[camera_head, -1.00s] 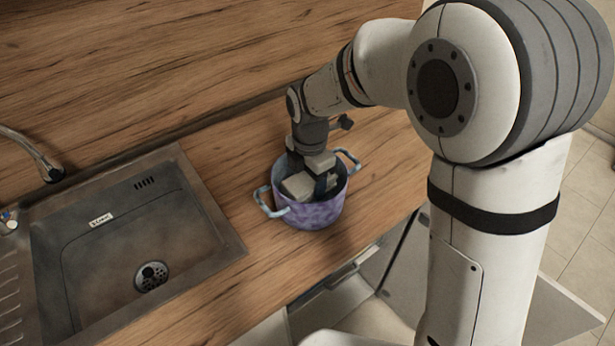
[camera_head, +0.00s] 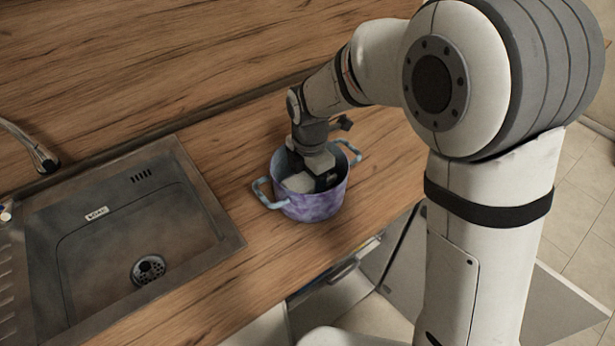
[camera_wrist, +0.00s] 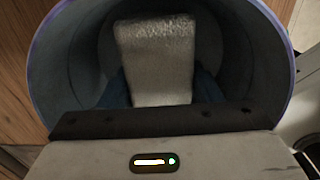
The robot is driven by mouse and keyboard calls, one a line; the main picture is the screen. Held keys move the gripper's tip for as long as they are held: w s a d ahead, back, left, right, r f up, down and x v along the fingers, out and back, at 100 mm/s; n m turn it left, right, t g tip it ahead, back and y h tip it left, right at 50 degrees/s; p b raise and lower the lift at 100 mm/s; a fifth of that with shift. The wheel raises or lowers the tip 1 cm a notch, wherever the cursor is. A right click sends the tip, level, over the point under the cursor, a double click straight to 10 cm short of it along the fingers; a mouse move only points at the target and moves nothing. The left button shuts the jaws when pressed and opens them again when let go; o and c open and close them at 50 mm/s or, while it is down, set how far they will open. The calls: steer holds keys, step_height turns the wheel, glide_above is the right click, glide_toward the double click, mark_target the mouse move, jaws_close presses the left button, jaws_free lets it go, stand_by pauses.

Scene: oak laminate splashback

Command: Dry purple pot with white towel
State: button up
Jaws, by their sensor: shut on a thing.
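The purple pot (camera_head: 312,205) stands upright on the wooden counter to the right of the sink, with light blue handles on two sides. The wrist view looks down into the pot (camera_wrist: 65,70), whose dark inner wall surrounds the towel. The white towel (camera_wrist: 155,60) is a pale folded block inside the pot; it also shows in the head view (camera_head: 297,183). My gripper (camera_head: 312,180) reaches down into the pot and is shut on the towel. The fingertips are mostly hidden by the towel and the gripper body. Whether the towel touches the pot floor is hidden.
A steel sink (camera_head: 215,215) with a drain and a tap (camera_head: 40,155) is to the left. The wooden splashback (camera_head: 180,60) rises behind. The counter's front edge runs close in front of the pot, with open cabinet doors (camera_head: 400,255) below.

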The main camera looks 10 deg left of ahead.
steer(key=shift+f+b, duration=0.5)
steer(key=shift+f, duration=0.3)
steer(key=shift+s+d, duration=0.4)
steer(key=shift+d, duration=0.1)
steer(key=shift+w+a, duration=0.8)
steer(key=shift+a, duration=0.15)
steer(key=shift+s+d, duration=0.85)
steer(key=shift+d, duration=0.15)
steer(key=shift+w+a+r, duration=0.15)
steer(key=shift+w+a, duration=0.75)
steer(key=shift+a, duration=0.15)
steer(key=shift+s+d, duration=0.85)
steer(key=shift+d, duration=0.15)
steer(key=shift+a, duration=0.1)
